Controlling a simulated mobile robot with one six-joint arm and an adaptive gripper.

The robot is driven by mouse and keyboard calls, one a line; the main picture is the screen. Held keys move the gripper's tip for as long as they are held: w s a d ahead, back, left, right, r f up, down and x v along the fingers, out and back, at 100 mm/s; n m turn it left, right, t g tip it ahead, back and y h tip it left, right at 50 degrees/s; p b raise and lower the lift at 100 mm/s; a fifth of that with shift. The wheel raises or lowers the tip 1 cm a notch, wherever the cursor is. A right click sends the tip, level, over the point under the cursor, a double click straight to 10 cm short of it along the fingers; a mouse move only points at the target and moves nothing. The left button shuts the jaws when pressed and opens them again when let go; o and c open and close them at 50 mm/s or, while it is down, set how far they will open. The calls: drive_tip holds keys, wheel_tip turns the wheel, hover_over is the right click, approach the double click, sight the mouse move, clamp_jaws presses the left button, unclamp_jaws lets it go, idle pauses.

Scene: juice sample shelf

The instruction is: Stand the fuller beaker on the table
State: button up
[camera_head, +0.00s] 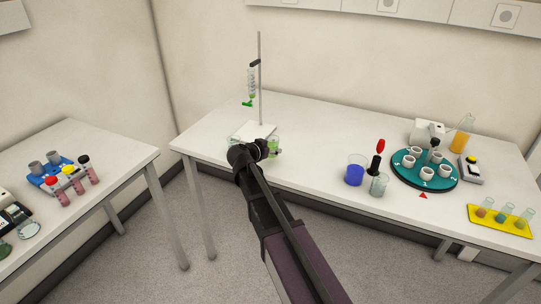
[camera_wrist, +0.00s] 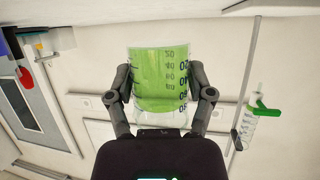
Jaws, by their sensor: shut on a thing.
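My gripper (camera_wrist: 163,92) is shut on a beaker (camera_wrist: 158,75) of green liquid, with a finger on each side. The wrist view is upside down, so the beaker is upright, and the green fills most of it below a clear rim. In the head view my gripper (camera_head: 268,150) and the held beaker (camera_head: 274,145) are at the table's left front, before the burette stand. I cannot tell whether the beaker's base touches the table (camera_head: 315,135). Another pale glass vessel (camera_head: 234,141) shows just left of my gripper, mostly hidden by it.
The burette stand (camera_head: 260,85) rises close behind. A blue-filled beaker (camera_head: 355,172), a small glass beaker (camera_head: 379,186) and a red-topped black tool (camera_head: 377,160) stand to the right. A teal carousel (camera_head: 424,182) and yellow rack (camera_head: 499,225) are farther right. The table between is clear.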

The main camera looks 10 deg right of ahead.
sight(271, 161)
drive_tip(key=shift+w+f, duration=0.2)
drive_tip(key=shift+w, duration=0.55)
drive_tip(key=shift+s+f+b, duration=0.1)
drive_tip(key=shift+f+b, duration=1.5)
drive_tip(key=shift+b, duration=0.25)
drive_tip(key=shift+f, duration=0.2)
drive_tip(key=o, duration=1.2)
drive_tip(key=shift+r, duration=0.15)
drive_tip(key=shift+r, duration=0.15)
drive_tip(key=p+v, duration=0.4)
drive_tip(key=v, duration=0.8)
drive_tip(key=shift+s+p, duration=0.1)
drive_tip(key=shift+p, duration=0.25)
